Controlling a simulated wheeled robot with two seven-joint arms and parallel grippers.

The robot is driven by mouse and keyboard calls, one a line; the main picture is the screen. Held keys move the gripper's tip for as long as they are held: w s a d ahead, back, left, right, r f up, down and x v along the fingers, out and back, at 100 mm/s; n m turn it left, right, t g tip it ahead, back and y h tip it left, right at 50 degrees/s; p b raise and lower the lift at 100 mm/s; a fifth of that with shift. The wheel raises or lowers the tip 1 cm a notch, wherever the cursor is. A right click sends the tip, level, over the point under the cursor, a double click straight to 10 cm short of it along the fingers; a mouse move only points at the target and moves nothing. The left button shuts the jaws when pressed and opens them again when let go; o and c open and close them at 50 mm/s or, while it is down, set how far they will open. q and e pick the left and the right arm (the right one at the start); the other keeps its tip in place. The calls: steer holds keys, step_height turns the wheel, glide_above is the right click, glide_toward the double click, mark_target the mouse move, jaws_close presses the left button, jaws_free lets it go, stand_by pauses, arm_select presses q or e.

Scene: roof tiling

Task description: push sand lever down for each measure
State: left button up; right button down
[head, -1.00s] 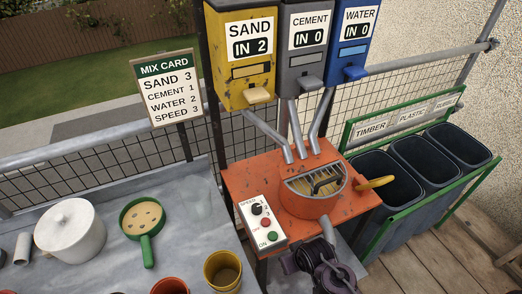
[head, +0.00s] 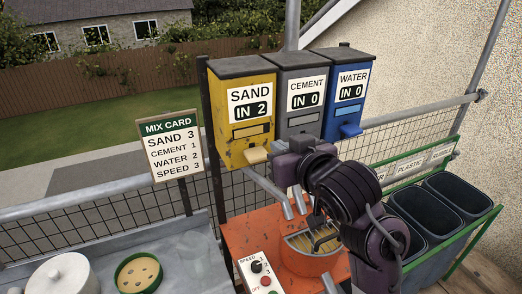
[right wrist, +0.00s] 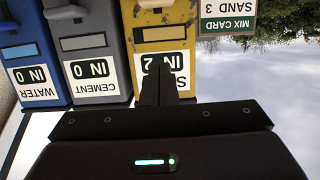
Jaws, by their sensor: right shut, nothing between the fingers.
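The yellow sand dispenser (head: 243,112) reads "IN 2". Its pale yellow sand lever (head: 256,155) sticks out at the lower front. My right gripper (head: 273,149) is shut and empty, just right of the sand lever; whether it touches the lever I cannot tell. In the right wrist view the shut fingers (right wrist: 159,84) stand in front of the inverted sand dispenser (right wrist: 165,45), covering part of its label. The mix card (head: 170,150) reads sand 3, cement 1, water 2, speed 3. My left gripper is out of view.
The grey cement dispenser (head: 304,92) and blue water dispenser (head: 349,85) both read "IN 0". Below, the orange mixer drum (head: 309,263) stands on an orange table beside a speed control box (head: 258,272). Dark bins (head: 457,200) stand at right.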

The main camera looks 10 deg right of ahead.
steer(key=shift+f, duration=0.1)
steer(key=p, duration=0.1)
glide_above(262, 150)
steer(key=s, duration=0.3)
step_height(262, 150, down, 2)
steer(key=f, duration=0.1)
steer(key=a+f, duration=0.1)
steer(key=f, duration=0.1)
steer(key=shift+p, duration=0.4)
steer(key=shift+s+f, duration=0.1)
steer(key=shift+f, duration=0.65)
